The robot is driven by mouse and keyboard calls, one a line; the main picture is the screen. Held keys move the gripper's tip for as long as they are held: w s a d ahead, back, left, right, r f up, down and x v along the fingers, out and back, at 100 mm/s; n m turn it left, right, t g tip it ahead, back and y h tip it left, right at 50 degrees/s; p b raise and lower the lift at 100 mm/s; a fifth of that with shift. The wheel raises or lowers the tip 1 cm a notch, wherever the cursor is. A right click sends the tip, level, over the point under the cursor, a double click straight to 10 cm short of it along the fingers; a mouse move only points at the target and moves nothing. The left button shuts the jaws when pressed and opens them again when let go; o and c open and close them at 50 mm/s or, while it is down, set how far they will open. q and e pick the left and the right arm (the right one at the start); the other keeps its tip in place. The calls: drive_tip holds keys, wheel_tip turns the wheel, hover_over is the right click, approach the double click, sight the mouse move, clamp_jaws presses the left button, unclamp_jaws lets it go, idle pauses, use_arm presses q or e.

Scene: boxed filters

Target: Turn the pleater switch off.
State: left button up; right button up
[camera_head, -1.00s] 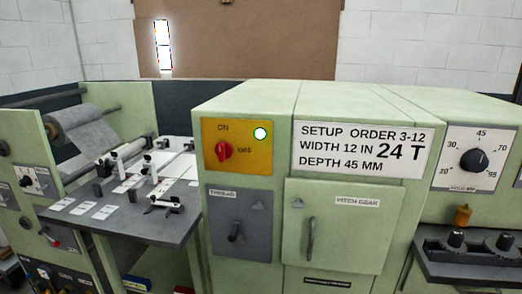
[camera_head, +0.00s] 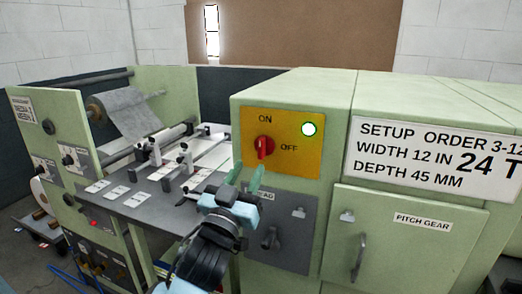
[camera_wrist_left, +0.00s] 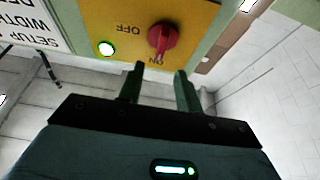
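The red rotary pleater switch (camera_head: 264,147) is on a yellow plate (camera_head: 285,165) on the green cabinet. Its grip stands upright, in line with the ON label above; OFF is to its right. A lit green-white lamp (camera_head: 309,129) is beside it. My left gripper (camera_head: 245,178) is just below the switch, fingers apart and empty. In the left wrist view the picture is inverted; the switch (camera_wrist_left: 163,38) lies beyond the open fingertips (camera_wrist_left: 160,70), with no clear contact. My right gripper is in neither view.
A setup sign (camera_head: 435,157) and the pitch gear door (camera_head: 395,240) with a handle are right of the switch. A grey panel (camera_head: 290,225) with a lever is below it. A grey bench (camera_head: 140,205) with clamps and white cards is at the left.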

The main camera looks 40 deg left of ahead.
sight(260, 146)
use_arm(q)
drive_tip(key=p+x, duration=0.1)
drive_tip(key=x, duration=0.6)
drive_tip(key=shift+a, duration=0.1)
clamp_jaws()
